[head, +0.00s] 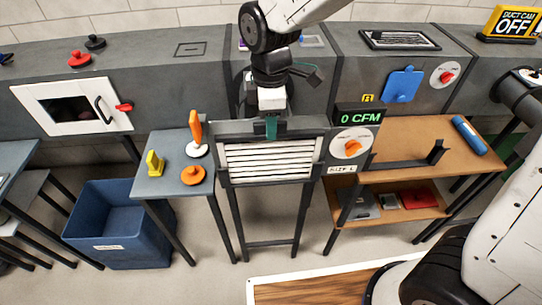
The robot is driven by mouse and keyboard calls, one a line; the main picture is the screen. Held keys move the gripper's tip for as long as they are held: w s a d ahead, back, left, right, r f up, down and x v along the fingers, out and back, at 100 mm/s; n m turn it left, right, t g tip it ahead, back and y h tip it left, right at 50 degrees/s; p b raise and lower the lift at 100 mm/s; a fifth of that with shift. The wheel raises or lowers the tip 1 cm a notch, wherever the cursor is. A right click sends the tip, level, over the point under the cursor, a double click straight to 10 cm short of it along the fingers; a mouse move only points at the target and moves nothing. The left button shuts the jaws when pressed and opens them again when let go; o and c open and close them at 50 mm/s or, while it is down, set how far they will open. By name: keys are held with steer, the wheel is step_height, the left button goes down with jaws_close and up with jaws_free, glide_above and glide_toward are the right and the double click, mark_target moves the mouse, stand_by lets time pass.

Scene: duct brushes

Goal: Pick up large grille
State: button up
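A large grille (268,161) with white horizontal slats sits in a dark frame on a stand in the middle of the head view. A small label that seems to read "SIZE L" is at the frame's lower right. My gripper (271,128) points down at the top edge of this frame, centred above the slats. A narrow teal piece shows at its tip; I cannot tell whether it is a finger or something held. The gap between the fingers and any contact with the frame are hidden.
A small table (165,183) with orange and yellow items stands left, beside a blue bin (110,222). A brown shelf unit (440,140) with a blue cylinder (469,135) stands right. The grey duct (180,75) runs behind. A dial (352,147) sits by the grille under a "0 CFM" display (360,117).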

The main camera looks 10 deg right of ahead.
jaws_close()
steer(key=shift+r, duration=0.15)
step_height(320, 180, up, 38)
stand_by(1.5)
